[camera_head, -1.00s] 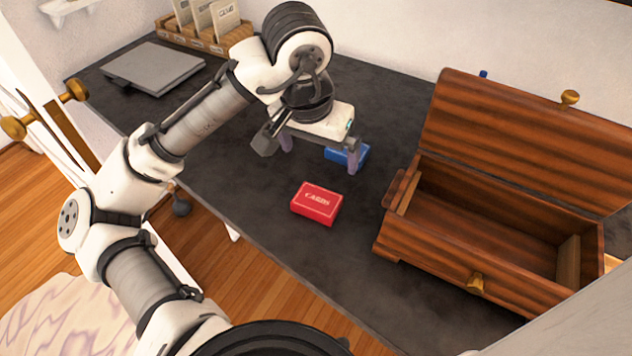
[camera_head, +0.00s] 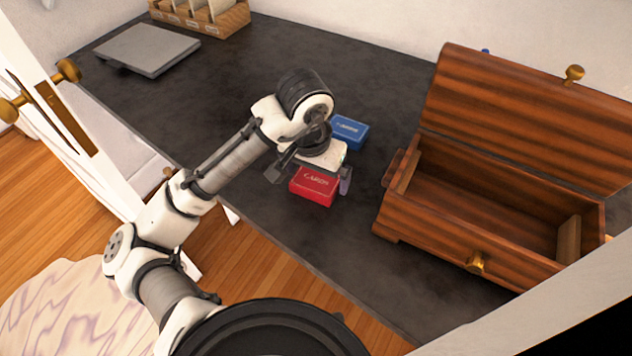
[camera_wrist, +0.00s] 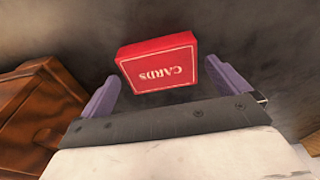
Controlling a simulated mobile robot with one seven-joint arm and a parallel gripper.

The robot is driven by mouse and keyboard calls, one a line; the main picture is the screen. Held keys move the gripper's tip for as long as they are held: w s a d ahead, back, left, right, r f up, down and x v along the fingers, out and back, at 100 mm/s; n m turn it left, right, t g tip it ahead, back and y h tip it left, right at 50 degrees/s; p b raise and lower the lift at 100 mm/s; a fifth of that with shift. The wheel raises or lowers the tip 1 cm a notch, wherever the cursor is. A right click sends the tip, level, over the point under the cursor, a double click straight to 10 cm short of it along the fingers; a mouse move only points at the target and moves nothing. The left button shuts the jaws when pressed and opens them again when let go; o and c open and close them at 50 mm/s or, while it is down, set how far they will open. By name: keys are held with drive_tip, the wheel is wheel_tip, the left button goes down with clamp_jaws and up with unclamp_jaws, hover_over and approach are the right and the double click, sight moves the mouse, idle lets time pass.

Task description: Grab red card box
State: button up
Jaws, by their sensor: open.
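The red card box (camera_head: 315,187) lies flat on the dark table top, near its front edge. It also shows in the wrist view (camera_wrist: 158,64), lying ahead of the fingertips with its "CARDS" face towards the camera. My gripper (camera_head: 312,180) is over the red box in the head view and hides its far part. In the wrist view my gripper (camera_wrist: 165,82) is open and empty, with one purple finger towards each side of the box. Whether the fingers are down at the box's height is hard to tell.
A blue card box (camera_head: 349,132) lies just behind my gripper. An open wooden chest (camera_head: 440,235) stands to the right, its lid raised. A grey laptop-like slab (camera_head: 148,48) and a wooden file holder (camera_head: 235,20) are at the back left. The table between is clear.

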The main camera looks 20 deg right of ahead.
drive_tip(key=shift+f, duration=0.6)
drive_tip(key=c, duration=1)
drive_tip(key=shift+o, duration=0.2)
